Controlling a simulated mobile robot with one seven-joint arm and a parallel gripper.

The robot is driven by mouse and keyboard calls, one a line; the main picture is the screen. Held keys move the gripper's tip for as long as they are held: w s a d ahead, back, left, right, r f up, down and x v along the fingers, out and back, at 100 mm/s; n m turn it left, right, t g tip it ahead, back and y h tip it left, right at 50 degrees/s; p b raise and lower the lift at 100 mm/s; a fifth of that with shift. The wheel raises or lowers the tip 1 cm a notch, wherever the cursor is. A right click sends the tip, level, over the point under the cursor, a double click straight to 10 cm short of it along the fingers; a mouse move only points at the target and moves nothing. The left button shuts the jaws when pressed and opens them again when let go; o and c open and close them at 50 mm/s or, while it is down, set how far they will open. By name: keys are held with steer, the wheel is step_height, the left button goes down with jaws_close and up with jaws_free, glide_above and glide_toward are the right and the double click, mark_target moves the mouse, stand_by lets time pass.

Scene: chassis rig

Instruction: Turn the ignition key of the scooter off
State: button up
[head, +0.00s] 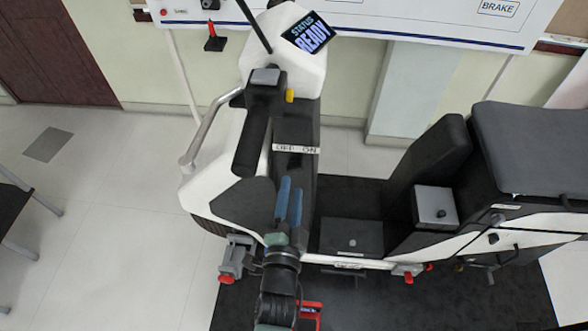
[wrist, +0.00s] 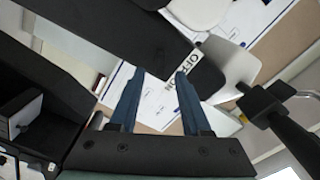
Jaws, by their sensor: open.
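The white and black scooter (head: 222,150) stands in the middle of the head view, its display (head: 308,34) reading "STATUS READY". A white strip with "OFF" and "ON" (head: 296,149) lies across its dark front column. The same strip shows tilted in the wrist view (wrist: 188,78), partly behind a finger. My gripper (head: 290,184) has two blue fingers, apart and empty, just below the strip in the head view. Its fingers also show in the wrist view (wrist: 160,76), with the black column beyond them.
The handlebar's black grip (head: 251,135) and silver lever (head: 208,125) stick out left of the column. The seat (head: 530,147) and a grey box (head: 435,206) are to the right. A wall panel (head: 420,18) runs behind. Floor at the left is mostly clear.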

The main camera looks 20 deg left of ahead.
mark_target(294, 171)
steer(key=shift+p+x, duration=0.3)
steer(key=shift+x, duration=2.3)
jaws_close()
